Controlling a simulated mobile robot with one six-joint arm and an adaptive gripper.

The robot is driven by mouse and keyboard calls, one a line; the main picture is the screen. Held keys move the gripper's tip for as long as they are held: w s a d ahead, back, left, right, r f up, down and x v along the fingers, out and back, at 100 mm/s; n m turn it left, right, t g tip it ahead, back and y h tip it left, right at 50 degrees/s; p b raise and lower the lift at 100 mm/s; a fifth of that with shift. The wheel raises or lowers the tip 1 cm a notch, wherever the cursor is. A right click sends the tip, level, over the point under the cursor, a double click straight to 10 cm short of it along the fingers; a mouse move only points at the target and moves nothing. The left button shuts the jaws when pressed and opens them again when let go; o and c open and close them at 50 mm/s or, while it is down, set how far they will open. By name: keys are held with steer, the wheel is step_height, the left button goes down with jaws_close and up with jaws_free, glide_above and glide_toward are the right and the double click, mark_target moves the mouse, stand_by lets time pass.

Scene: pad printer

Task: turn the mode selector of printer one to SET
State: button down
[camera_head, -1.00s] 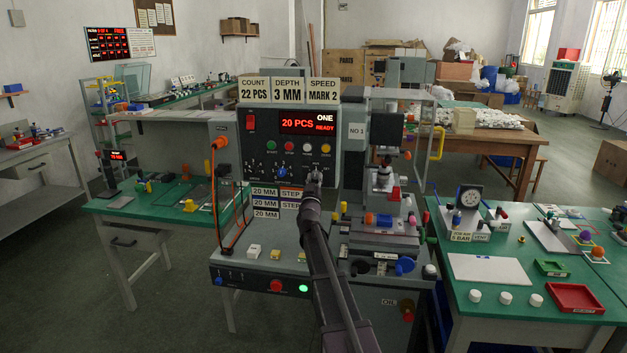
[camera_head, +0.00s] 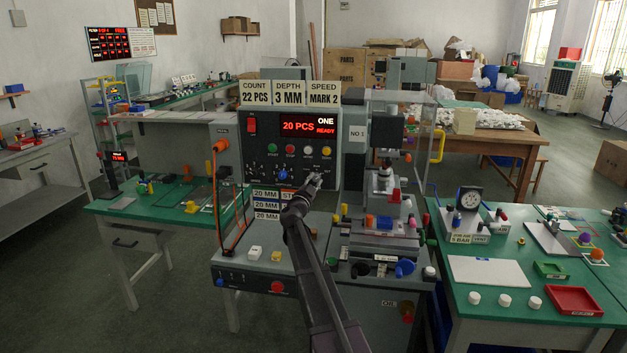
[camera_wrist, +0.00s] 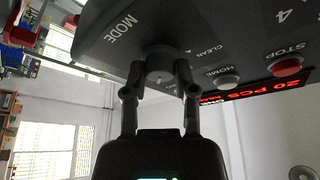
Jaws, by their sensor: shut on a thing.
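Printer one's control panel (camera_head: 262,150) stands upright in the head view, its red display (camera_head: 308,127) reading ONE, 20 PCS, READY. My gripper (camera_head: 316,181) is at the panel's lower right. In the wrist view my gripper (camera_wrist: 160,75) has its two fingers on either side of a dark round knob beside the word MODE, the mode selector (camera_wrist: 159,63), and is shut on it. The selector's setting cannot be read; the fingers hide its sides, and in the head view my gripper covers it.
A red STOP button (camera_wrist: 287,67) and a white HOME button (camera_wrist: 229,82) sit close by on the panel. A blue knob (camera_head: 283,174) is left of my gripper. The printing unit (camera_head: 384,180) stands close on the right. An orange cable (camera_head: 215,185) hangs at the left.

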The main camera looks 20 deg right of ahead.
steer(key=shift+w+a+r+m+g+p, duration=0.1)
steer(key=shift+m+g+p, duration=0.1)
steer(key=shift+m, duration=0.45)
steer(key=shift+w+m+g+p, duration=0.1)
steer(key=shift+m+g+p, duration=0.1)
steer(key=shift+m, duration=0.45)
steer(key=shift+c, duration=2)
jaws_free()
steer(key=shift+s, duration=0.15)
